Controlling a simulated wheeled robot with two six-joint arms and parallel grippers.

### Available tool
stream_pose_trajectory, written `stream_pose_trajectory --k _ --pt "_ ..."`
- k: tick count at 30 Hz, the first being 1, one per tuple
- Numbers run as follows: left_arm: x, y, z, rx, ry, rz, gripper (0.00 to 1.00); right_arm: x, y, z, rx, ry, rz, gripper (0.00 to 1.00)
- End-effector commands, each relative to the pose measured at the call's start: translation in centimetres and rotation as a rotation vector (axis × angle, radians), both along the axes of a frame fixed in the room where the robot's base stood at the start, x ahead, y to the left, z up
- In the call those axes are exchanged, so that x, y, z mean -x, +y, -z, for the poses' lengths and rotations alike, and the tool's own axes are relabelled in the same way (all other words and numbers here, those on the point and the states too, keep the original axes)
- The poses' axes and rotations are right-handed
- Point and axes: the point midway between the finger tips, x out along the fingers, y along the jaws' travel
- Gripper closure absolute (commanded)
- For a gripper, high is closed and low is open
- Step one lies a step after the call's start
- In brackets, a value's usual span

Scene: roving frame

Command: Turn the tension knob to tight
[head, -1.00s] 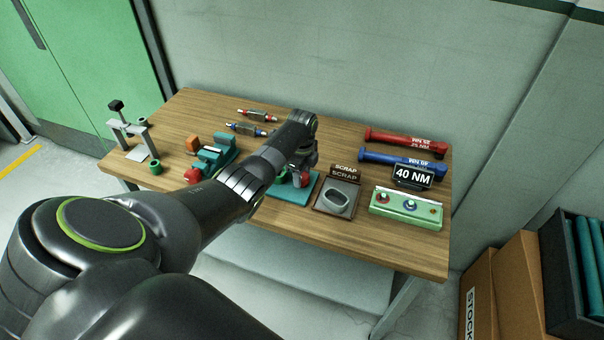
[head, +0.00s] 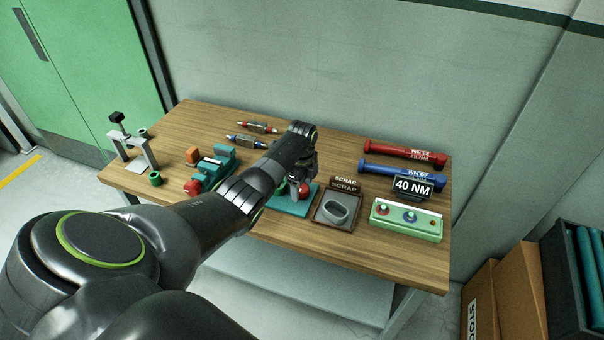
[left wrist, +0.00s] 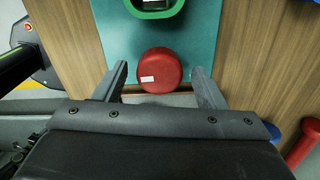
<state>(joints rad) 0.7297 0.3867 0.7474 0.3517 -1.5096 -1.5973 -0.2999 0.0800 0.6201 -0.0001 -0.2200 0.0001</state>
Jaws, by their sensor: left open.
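In the head view the red knob (head: 304,189) is partly hidden by my left gripper (head: 301,181). The teal plate (head: 285,207) lies on the table there, partly covered by my arm. In the left wrist view my left gripper (left wrist: 160,78) is open, with one finger on each side of the knob. Gaps show between both fingers and the knob. My right gripper is not in view.
A scrap tray (head: 325,222), a green panel (head: 405,228) and a 40 NM sign (head: 413,187) stand to the right. Behind lie red (head: 398,150) and blue (head: 385,172) torque wrenches.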

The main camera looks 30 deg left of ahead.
Motion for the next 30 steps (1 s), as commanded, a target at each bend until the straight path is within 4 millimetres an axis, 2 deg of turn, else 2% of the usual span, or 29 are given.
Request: stream_pose_trajectory --k 8,18,23,24,30 --pt "-0.1 0.1 -3.4 -0.001 -0.005 0.001 0.35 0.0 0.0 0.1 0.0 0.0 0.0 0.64" --pt "-0.1 0.1 -11.2 -0.003 -0.008 0.001 0.35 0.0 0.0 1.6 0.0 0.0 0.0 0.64" --pt "-0.1 0.0 -14.4 -0.002 -0.007 0.002 0.35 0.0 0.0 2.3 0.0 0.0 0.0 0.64" --pt "-0.1 0.0 -15.5 -0.001 -0.004 0.001 0.35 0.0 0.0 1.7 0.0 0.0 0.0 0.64" --pt "0.0 0.0 -17.1 -0.001 -0.002 0.0 0.35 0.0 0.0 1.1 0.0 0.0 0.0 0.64"
